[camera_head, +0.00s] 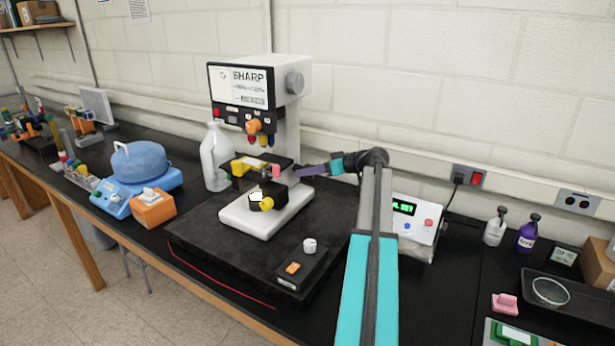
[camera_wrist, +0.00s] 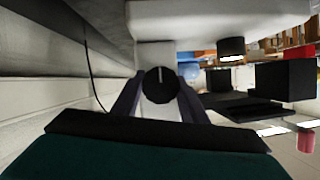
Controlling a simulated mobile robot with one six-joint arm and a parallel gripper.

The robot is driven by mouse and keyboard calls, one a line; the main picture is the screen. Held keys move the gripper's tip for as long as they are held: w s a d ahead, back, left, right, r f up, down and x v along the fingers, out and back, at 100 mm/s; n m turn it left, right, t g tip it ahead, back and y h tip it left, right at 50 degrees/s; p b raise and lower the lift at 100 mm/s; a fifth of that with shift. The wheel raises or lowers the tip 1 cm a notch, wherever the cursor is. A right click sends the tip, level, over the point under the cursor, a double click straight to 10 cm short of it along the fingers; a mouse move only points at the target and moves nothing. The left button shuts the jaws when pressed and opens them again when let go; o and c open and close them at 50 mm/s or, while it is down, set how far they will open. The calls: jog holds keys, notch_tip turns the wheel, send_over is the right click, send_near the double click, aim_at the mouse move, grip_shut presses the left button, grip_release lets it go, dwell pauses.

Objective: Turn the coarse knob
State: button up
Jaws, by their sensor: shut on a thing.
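The coarse knob (camera_wrist: 160,88) is a round black knob with a short white mark that points up in the wrist view. It sits on the white column of the microscope (camera_head: 285,125), which carries a SHARP screen in the head view. My gripper (camera_wrist: 160,98) is shut on the knob, with one purple finger on each side of it. In the head view my gripper (camera_head: 306,171) reaches the right side of the microscope's column from the right. The knob cannot be made out there.
The microscope's white base (camera_head: 245,222) stands on a black slab (camera_head: 205,250). A white jug (camera_head: 215,160) is close on its left. A box with a green display (camera_head: 410,222) stands right of my arm. A grey knob (camera_head: 295,82) is higher on the microscope's head.

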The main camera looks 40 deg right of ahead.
jog(key=o, duration=1)
jog(key=shift+s+r, duration=0.1)
